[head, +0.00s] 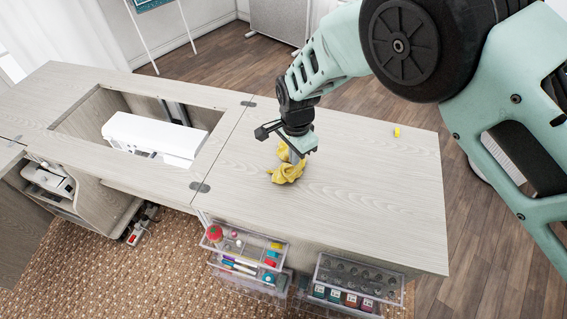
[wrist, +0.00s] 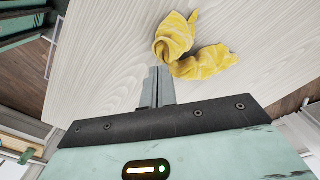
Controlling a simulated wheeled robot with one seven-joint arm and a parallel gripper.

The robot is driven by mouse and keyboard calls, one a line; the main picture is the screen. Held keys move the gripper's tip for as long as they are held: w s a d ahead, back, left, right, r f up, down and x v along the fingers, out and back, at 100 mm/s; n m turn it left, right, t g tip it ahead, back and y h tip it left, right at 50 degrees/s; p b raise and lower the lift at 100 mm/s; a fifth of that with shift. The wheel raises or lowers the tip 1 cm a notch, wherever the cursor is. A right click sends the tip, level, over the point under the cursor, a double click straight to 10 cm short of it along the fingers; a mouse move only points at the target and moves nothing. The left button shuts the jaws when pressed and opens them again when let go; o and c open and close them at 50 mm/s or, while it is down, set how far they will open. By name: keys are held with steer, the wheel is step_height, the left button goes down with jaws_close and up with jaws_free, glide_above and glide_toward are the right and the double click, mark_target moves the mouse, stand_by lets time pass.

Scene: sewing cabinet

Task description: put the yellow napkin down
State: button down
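The yellow napkin (head: 287,173) is crumpled, at the middle of the pale wooden cabinet top (head: 370,190). In the wrist view the napkin (wrist: 205,64) bunches around the fingertips, with folds spreading to both sides. My gripper (head: 294,156) points down at the napkin. In the wrist view the two fingers of my gripper (wrist: 160,75) are close together, with the cloth at their tips. The napkin's lower folds look at or very near the wood; I cannot tell whether they rest on it.
A white sewing machine (head: 155,138) sits in the recessed opening at left. A small yellow object (head: 397,132) lies near the top's far right edge. Clear open drawers with sewing supplies (head: 245,252) and bottles (head: 345,298) stick out in front. Wood around the napkin is clear.

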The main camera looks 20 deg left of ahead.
steer(key=shift+f, duration=0.8)
step_height(320, 180, down, 7)
steer(key=b, duration=0.4)
steer(key=shift+r+b, duration=0.2)
steer(key=shift+b, duration=0.2)
steer(key=shift+r, duration=0.15)
step_height(320, 180, up, 9)
steer(key=p, duration=0.5)
